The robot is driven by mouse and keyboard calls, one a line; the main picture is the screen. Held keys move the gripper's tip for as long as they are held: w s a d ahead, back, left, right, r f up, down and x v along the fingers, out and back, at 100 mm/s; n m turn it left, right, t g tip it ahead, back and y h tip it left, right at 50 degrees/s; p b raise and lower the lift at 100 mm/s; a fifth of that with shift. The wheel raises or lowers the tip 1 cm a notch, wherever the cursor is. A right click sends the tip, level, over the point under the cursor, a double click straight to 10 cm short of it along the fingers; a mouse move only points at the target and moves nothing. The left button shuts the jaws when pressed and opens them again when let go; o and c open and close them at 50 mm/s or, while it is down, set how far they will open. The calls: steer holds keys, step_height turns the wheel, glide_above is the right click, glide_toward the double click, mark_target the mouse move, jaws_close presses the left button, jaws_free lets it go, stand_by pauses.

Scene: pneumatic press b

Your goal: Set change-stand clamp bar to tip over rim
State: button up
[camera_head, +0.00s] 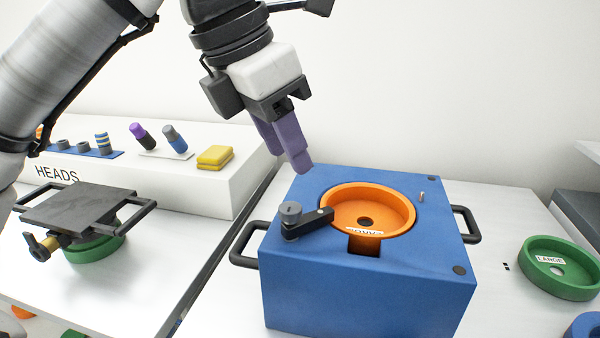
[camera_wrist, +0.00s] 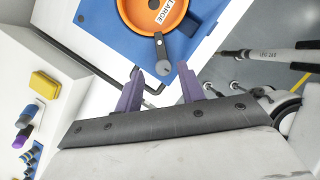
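The blue change stand (camera_head: 370,285) stands on the table in the head view, with an orange ring labelled LARGE (camera_head: 400,220) seated in its top. The dark clamp bar (camera_head: 312,221) with a grey knob (camera_head: 291,212) sits at the stand's left corner. The bar points right, and its tip appears to overlap the ring's left rim. In the wrist view the clamp bar (camera_wrist: 161,52) points up to the ring's edge. My gripper (camera_head: 302,168) is above and behind the stand's left back corner, apart from the bar. Its purple fingers (camera_wrist: 161,70) are spread and empty.
Black handles (camera_head: 248,245) stick out from the stand's sides. A green LARGE ring (camera_head: 555,265) lies at the right. At the left are a white HEADS shelf (camera_head: 150,185) with small parts and yellow pads (camera_head: 215,157), and a dark plate with handles (camera_head: 85,205).

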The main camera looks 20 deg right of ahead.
steer(key=shift+v, duration=1.6)
